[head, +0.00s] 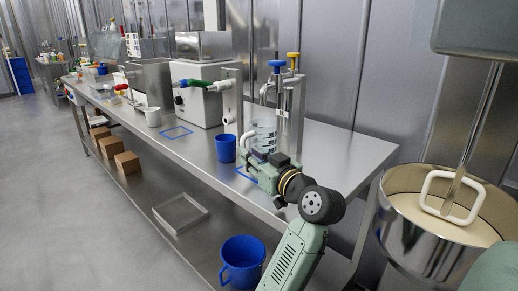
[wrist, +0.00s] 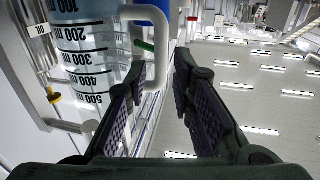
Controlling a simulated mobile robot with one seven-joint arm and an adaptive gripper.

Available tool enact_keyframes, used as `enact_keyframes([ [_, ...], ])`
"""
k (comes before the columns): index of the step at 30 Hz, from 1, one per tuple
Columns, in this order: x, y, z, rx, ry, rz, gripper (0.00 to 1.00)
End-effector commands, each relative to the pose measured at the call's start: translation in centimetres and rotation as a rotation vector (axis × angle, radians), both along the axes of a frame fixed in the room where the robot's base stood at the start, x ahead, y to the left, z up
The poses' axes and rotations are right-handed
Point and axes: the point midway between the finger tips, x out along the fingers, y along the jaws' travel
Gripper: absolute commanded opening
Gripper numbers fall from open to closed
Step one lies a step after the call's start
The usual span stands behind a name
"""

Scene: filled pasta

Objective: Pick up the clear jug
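The clear jug (head: 263,135) stands on the steel bench under the blue- and yellow-handled taps in the head view. In the wrist view the jug (wrist: 88,50) fills the upper left, with black millilitre marks, bluish contents and a pale handle (wrist: 160,60). My gripper (wrist: 162,62) is open. The outer bar of the handle appears between its two fingertips, nearer the left one; I cannot tell whether either finger touches it. In the head view my gripper (head: 250,160) is at the jug's lower front and partly hides it.
A blue mug (head: 225,148) stands just left of the jug. Blue outlines (head: 175,132) mark the bench top. Machines with red and green taps stand farther left. A large steel pot (head: 400,225) is at right. A blue jug (head: 242,262) is below the bench. The right bench end is clear.

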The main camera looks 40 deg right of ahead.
Motion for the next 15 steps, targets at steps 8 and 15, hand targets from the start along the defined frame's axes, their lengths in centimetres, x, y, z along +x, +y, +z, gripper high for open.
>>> enact_keyframes([
  [8, 4.0, -0.4, -0.1, 0.002, 0.001, 0.003, 0.22],
  [15, 4.6, -0.5, -0.3, 0.000, 0.000, 0.001, 0.22],
])
